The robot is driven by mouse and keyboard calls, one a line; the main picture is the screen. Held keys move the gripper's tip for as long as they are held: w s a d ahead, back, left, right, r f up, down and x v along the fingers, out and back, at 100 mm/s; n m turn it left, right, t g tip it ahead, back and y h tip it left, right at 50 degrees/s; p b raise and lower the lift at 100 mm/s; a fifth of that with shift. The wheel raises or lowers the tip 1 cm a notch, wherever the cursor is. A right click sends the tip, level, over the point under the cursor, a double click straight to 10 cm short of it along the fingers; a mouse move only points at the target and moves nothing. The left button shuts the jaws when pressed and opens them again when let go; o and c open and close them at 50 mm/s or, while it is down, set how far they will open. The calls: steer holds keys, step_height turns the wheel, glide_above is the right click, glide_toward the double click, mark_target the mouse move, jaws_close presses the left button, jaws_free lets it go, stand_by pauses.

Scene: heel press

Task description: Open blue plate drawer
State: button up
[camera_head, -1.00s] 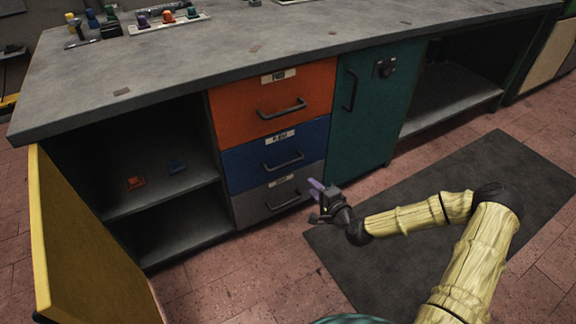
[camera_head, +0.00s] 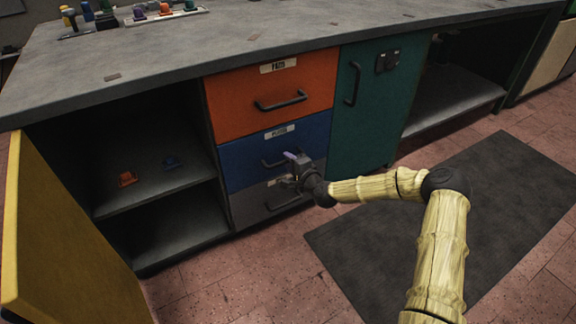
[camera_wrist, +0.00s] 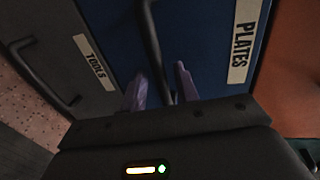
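The blue drawer (camera_head: 237,166) is the middle one of three in the bench and is closed, flush with its neighbours. In the wrist view its blue front (camera_wrist: 110,35) carries a label reading PLATES (camera_wrist: 246,45). Its dark bar handle (camera_wrist: 151,40) runs down between the two purple fingers of my gripper (camera_wrist: 160,75). The fingers are apart, one on each side of the handle, with gaps visible. In the head view my gripper (camera_head: 297,159) is at the right part of the blue drawer's handle (camera_head: 272,164) and partly hides it.
An orange drawer (camera_head: 235,98) sits above and a grey TOOLS drawer (camera_head: 246,209) below. A closed green door (camera_head: 370,120) is to the right. A yellow door (camera_head: 60,240) stands open at left, beside open shelves. Floor and a dark mat (camera_head: 480,200) lie in front.

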steer(key=shift+x, duration=0.75)
jaws_close()
steer(key=shift+s, duration=0.1)
